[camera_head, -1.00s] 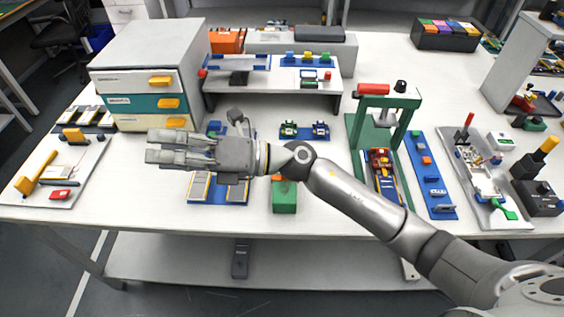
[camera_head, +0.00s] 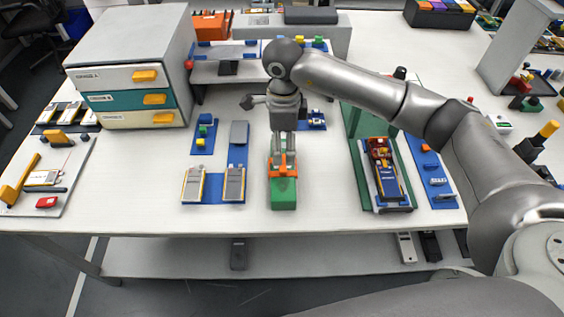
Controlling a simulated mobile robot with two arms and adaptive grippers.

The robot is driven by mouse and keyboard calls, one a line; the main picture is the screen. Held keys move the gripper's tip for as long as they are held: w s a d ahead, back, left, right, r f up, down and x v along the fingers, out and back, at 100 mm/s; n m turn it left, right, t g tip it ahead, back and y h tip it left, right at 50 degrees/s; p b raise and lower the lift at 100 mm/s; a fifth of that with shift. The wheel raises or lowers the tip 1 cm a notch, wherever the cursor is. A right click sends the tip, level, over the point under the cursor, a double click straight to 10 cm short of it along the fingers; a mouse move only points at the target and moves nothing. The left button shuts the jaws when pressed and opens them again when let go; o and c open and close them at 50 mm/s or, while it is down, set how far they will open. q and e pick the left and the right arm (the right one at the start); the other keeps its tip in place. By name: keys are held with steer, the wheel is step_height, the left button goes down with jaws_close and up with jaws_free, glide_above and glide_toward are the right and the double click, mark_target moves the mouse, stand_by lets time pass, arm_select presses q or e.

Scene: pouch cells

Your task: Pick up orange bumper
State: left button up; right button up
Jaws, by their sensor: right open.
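The orange bumper (camera_head: 282,172) lies on the far part of a green block (camera_head: 284,194) at the front middle of the table. My right gripper (camera_head: 283,156) points down at the bumper, with its open fingers at or just above it. The fingers cover part of the bumper, and I cannot tell whether they touch it. My left gripper is not in view.
Blue trays with grey pouch cells (camera_head: 234,184) lie left of the green block. A green press frame (camera_head: 367,160) stands to the right. A drawer cabinet (camera_head: 130,70) is at the back left. Bare white table lies around the block.

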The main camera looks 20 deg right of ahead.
mark_target(283, 163)
step_height(283, 163, down, 2)
steer(key=shift+f, duration=0.1)
step_height(283, 163, down, 5)
steer(key=shift+r+p, duration=0.1)
steer(key=shift+p, duration=1.15)
steer(key=shift+f, duration=0.4)
steer(key=shift+c, duration=0.3)
steer(key=c, duration=0.9)
